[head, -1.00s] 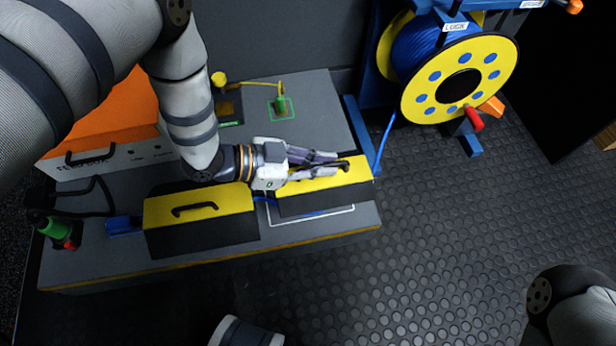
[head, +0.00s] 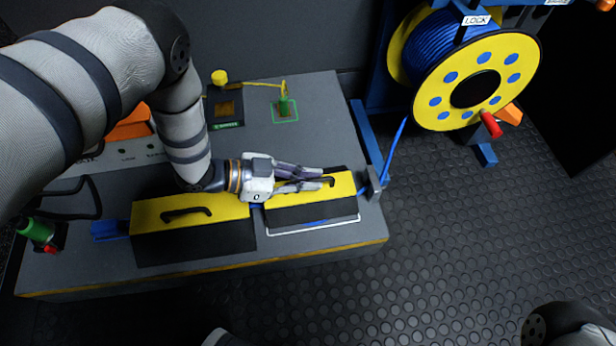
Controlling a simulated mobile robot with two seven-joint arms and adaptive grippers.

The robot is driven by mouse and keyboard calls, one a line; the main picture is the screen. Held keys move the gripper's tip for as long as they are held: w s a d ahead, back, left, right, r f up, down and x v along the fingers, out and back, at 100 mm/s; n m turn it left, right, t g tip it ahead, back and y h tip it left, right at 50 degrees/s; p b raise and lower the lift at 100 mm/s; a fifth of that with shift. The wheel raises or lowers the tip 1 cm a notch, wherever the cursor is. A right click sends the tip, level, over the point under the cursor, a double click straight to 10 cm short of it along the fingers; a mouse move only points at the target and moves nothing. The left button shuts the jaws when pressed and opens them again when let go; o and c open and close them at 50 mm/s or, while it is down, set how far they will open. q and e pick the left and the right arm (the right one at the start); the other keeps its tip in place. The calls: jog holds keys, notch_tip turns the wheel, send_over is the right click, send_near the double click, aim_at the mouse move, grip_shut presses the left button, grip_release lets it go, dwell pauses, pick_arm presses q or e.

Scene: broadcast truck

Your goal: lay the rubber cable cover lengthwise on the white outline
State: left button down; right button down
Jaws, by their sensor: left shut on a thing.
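The rubber cable cover (head: 310,212) has a yellow top and black sides and is at the right front of the grey bench. My left gripper (head: 323,180) is shut on its dark top handle. The cover lies along the white outline (head: 318,229), whose front line shows just beyond its front edge. The cover hides most of the outline; I cannot tell whether it rests on the bench or hangs slightly above it.
A second yellow-and-black cover (head: 190,242) lies end to end on the left. Blue cable runs from the yellow reel (head: 454,78) down through a bracket (head: 374,185) at the bench's right edge. A green-outlined connector (head: 285,108) stands behind.

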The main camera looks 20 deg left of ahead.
pick_arm(q)
jog(key=shift+f, duration=0.25)
jog(key=c, duration=1.7)
grip_release()
jog(key=shift+f, duration=0.1)
jog(key=shift+s+a+r+p, duration=0.15)
jog(key=shift+a+r+p, duration=0.15)
jog(key=shift+r, duration=0.2)
jog(key=shift+s+a+r+p, duration=0.15)
jog(key=shift+r+p, duration=0.15)
jog(key=shift+r, duration=0.15)
jog(key=p+v, duration=0.3)
jog(key=v, duration=0.7)
jog(key=shift+s+a, duration=0.25)
jog(key=shift+a, duration=0.05)
jog(key=shift+s, duration=0.1)
